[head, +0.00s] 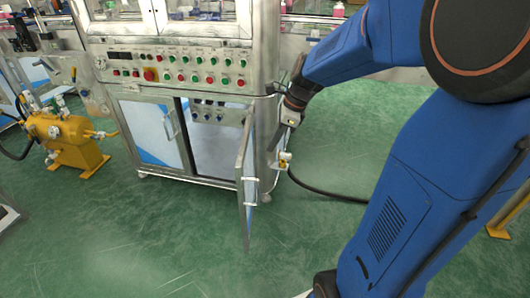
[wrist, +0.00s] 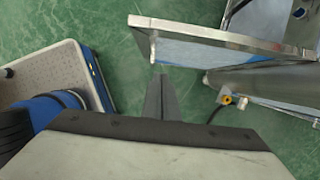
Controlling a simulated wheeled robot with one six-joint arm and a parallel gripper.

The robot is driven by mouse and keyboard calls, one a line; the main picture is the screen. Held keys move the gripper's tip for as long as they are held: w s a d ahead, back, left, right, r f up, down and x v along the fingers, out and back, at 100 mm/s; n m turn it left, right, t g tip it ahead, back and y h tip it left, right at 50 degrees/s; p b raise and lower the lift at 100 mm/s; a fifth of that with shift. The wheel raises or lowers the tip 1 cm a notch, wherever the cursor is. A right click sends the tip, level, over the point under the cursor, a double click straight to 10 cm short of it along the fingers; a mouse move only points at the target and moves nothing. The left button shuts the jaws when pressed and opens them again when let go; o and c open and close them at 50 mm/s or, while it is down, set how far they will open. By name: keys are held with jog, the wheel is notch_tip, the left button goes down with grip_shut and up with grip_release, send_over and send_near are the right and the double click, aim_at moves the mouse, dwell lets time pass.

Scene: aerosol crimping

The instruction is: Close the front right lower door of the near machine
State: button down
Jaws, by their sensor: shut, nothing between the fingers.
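The near machine (head: 185,58) has a silver control panel above its lower cabinet. Its front right lower door (head: 245,175) stands open, swung outward from the cabinet, and the compartment behind it (head: 212,140) is exposed. In the wrist view the door (wrist: 215,38) runs across the upper part, with the machine towards the right. My gripper (head: 275,146) is to the right of the door, beside the machine's front right corner. In the wrist view my gripper (wrist: 161,84) is shut and empty, its fingertips just below the door's left end; I cannot tell if they touch it.
The left lower door (head: 147,130) looks closed. A yellow tank (head: 68,138) stands left of the machine. A valve fitting (head: 284,160) with a black hose (head: 325,193) is by the right corner. Green floor in front of the door is clear.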

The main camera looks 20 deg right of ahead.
jog(key=w+a+f, duration=0.3)
jog(key=a+f, duration=0.3)
jog(key=f, duration=0.2)
jog(key=shift+a, duration=0.25)
jog(key=shift+w, duration=0.15)
